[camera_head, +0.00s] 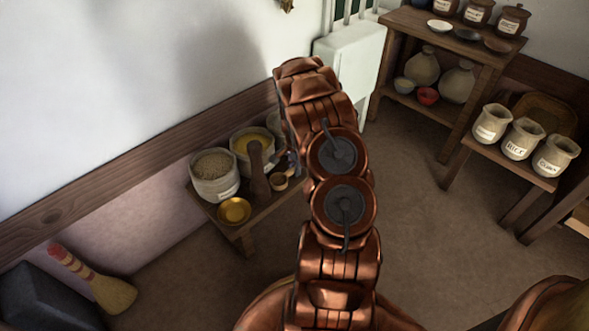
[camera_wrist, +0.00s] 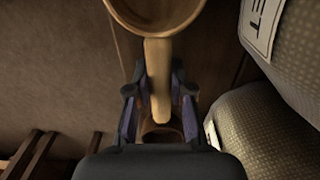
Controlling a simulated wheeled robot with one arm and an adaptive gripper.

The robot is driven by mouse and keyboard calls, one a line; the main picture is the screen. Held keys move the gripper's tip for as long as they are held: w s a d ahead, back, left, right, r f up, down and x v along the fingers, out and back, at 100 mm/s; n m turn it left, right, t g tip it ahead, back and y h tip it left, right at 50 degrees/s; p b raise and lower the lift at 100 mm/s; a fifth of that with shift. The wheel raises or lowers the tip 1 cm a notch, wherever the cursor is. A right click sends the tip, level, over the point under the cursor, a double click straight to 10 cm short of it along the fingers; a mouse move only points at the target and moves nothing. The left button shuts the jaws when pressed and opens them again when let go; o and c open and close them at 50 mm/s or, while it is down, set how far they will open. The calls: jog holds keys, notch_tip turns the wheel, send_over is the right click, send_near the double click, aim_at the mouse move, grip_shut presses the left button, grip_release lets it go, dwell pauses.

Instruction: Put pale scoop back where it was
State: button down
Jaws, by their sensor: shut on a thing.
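The pale wooden scoop (camera_wrist: 157,65) is in my gripper (camera_wrist: 159,95) in the wrist view. Both fingers close on its handle from either side, and its round bowl (camera_wrist: 155,25) is at the top edge. In the head view, the small tan round thing (camera_head: 279,182) beside my gripper (camera_head: 292,162) looks like the scoop's bowl. It shows over the low wooden bench (camera_head: 240,232); whether it touches the bench I cannot tell. My arm hides the bench's right part. A round brown wooden thing (camera_wrist: 161,136) shows beneath the handle in the wrist view.
A grain-filled sack (camera_head: 216,178) and a yellow-filled sack (camera_head: 250,150) stand on the bench, with a brass bowl (camera_head: 234,211) and an upright dark wooden piece (camera_head: 258,172). A brush (camera_head: 100,285) is at lower left.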

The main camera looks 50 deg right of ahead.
jog(key=shift+f, duration=0.1)
jog(key=c, duration=1)
grip_release()
jog(key=shift+c, duration=0.2)
notch_tip(320, 180, up, 12)
jog(key=p, duration=0.2)
